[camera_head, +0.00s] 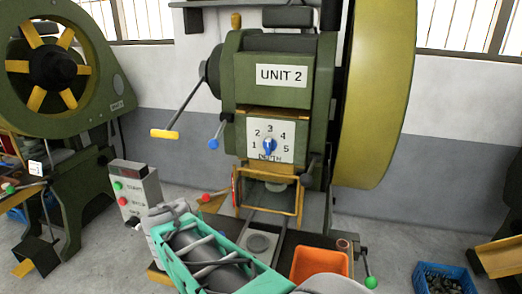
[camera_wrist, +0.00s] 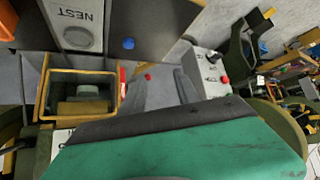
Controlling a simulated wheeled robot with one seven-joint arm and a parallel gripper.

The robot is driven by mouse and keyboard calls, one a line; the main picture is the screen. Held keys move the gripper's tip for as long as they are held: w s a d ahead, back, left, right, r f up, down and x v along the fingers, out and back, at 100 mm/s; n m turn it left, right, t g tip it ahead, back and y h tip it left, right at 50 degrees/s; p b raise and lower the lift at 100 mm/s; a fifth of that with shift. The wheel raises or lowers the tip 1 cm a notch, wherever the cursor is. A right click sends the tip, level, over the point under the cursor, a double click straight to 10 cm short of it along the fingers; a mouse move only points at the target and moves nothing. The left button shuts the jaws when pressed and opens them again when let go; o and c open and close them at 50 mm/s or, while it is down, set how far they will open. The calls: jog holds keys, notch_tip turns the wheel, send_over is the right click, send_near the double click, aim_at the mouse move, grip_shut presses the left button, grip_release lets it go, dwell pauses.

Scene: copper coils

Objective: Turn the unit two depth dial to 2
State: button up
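The unit two press (camera_head: 270,95) bears a "UNIT 2" plate, with a white depth plate (camera_head: 284,125) below it, numbered 1 to 5. The blue depth dial (camera_head: 270,146) sits in the plate's middle. Its pointer looks roughly upward, near 3, but it is too small to be sure. In the wrist view, my gripper (camera_wrist: 162,88) has a teal body and two grey fingers standing apart, with nothing seen between them. In the head view, the teal part of my arm is low, in front of the press and apart from the dial. The dial is not recognisable in the wrist view.
A lever with a yellow grip (camera_head: 165,134) and a blue-knobbed lever (camera_head: 213,143) stick out left of the dial. A yellow guard frame (camera_head: 236,187) stands below it. A control box (camera_head: 137,190) is at left, an orange bin (camera_head: 320,263) at lower right.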

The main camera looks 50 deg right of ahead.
jog(key=w+d+r+m+h, duration=0.2)
jog(key=d+m+h, duration=0.15)
jog(key=d, duration=0.95)
jog(key=m+h+b, duration=0.1)
jog(key=m+h, duration=0.3)
jog(key=h, duration=0.4)
send_near(268, 147)
jog(key=d, duration=0.1)
jog(key=shift+n, duration=0.25)
jog(key=p+x, duration=0.1)
jog(key=x, duration=0.6)
jog(key=shift+w+r, duration=0.15)
jog(key=shift+w, duration=0.1)
jog(key=shift+w+d, duration=0.15)
jog(key=shift+d, duration=0.1)
grip_shut()
